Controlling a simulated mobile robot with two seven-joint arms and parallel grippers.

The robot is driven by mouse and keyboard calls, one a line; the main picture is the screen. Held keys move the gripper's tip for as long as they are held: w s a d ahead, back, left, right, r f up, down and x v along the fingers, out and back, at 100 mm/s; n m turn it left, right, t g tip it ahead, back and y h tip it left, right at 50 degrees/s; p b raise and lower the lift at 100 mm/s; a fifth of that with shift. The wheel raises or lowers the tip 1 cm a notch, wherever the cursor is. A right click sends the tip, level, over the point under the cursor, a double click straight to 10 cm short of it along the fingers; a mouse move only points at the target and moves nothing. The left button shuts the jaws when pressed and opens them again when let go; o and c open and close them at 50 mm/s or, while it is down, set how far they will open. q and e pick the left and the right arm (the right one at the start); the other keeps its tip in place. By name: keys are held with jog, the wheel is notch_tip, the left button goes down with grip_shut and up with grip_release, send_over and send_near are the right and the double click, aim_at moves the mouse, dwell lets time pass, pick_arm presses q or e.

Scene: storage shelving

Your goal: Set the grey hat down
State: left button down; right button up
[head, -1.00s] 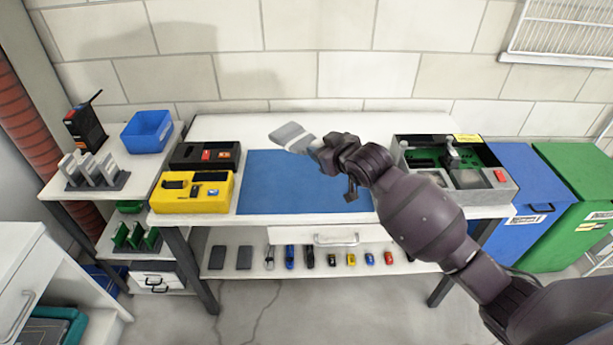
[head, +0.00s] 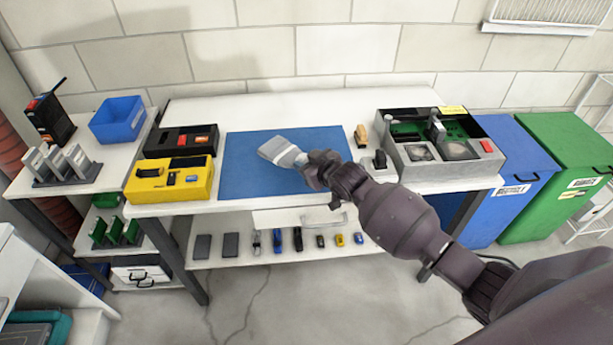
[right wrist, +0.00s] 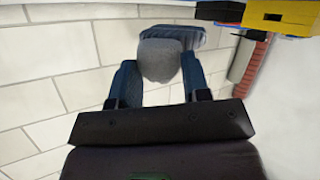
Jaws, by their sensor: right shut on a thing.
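The grey hat (head: 277,151) looks like a flat grey piece with a pale band near my gripper. My right gripper (head: 303,160) is shut on it and holds it tilted over the blue mat (head: 245,180); I cannot tell how high above the mat it is. In the right wrist view, the grey hat (right wrist: 160,60) shows between the two dark blue fingers of my right gripper (right wrist: 160,80), with a darker slab-like part behind it. My left gripper is not in view.
A yellow case (head: 140,185) and a black case (head: 160,141) stand left of the mat. A grey open box (head: 440,173) stands at the right, with small yellow (head: 361,136) and black (head: 380,160) items beside it. The mat's left part is clear.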

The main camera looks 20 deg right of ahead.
jog(key=shift+f+b, duration=0.55)
jog(key=shift+f, duration=1.95)
jog(key=shift+r, duration=0.1)
jog(key=o, duration=0.6)
jog(key=shift+c, duration=0.2)
jog(key=o, duration=0.5)
jog(key=shift+c, duration=0.2)
